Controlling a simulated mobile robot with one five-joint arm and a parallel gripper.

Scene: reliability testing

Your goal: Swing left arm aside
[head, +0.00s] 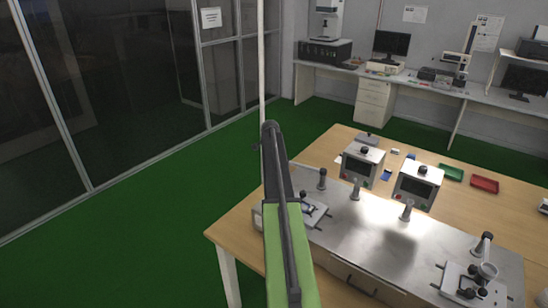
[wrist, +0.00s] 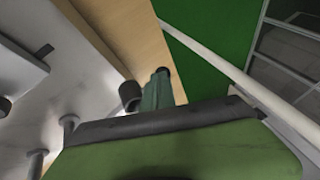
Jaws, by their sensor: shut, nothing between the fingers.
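The left test fixture (head: 312,212) sits on the steel plate, partly hidden behind my arm. A dark upright post (head: 322,180) stands at its back, and its swing arm is hard to make out. My gripper (head: 271,130) is the dark end beyond my green arm link, raised over the left part of the bench. It looks shut and empty, and I see no contact with the fixture. In the wrist view a green and dark part of my arm fills the bottom. The right fixture (head: 474,287) has its own arm with a round ring (head: 488,270).
Two white control boxes with screens (head: 362,163) (head: 417,187) stand behind the plate. Green (head: 451,173) and red (head: 484,184) trays lie at the back of the wooden bench (head: 240,222). A thin white pole (head: 261,60) rises behind my gripper. Green floor left of the bench is clear.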

